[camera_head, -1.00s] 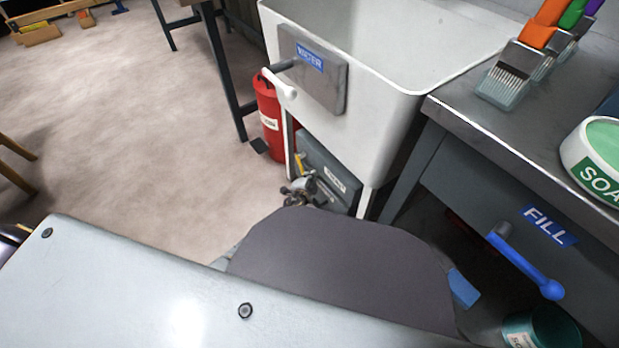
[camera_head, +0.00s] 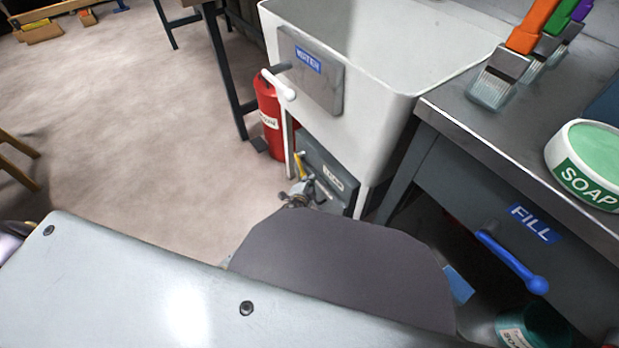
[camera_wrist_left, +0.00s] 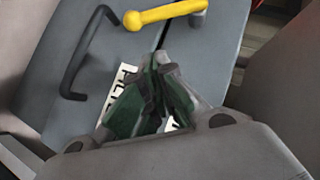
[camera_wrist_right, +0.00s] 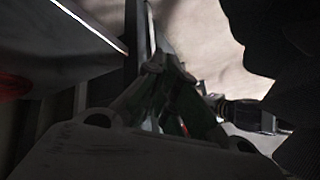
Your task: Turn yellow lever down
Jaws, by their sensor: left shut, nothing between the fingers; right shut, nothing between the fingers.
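The yellow lever (camera_head: 300,164) is on the dark grey panel below the white sink, and shows only small in the head view. In the left wrist view the yellow lever (camera_wrist_left: 165,12) runs across the top, its round knob end at left. My left gripper (camera_head: 297,195) is just below the lever in the head view. In the left wrist view its closed, empty fingers (camera_wrist_left: 160,75) point toward the panel, apart from the lever, and partly cover a white label. My right gripper (camera_wrist_right: 165,70) is closed and empty in the dark right wrist view; the head view does not show it.
A dark bar handle (camera_wrist_left: 82,55) is left of the lever. Above the panel are a WATER plate (camera_head: 310,72) and white lever (camera_head: 278,85). A red extinguisher (camera_head: 269,115) stands left. A blue lever (camera_head: 512,262) is on the bench front at right. Floor at left is open.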

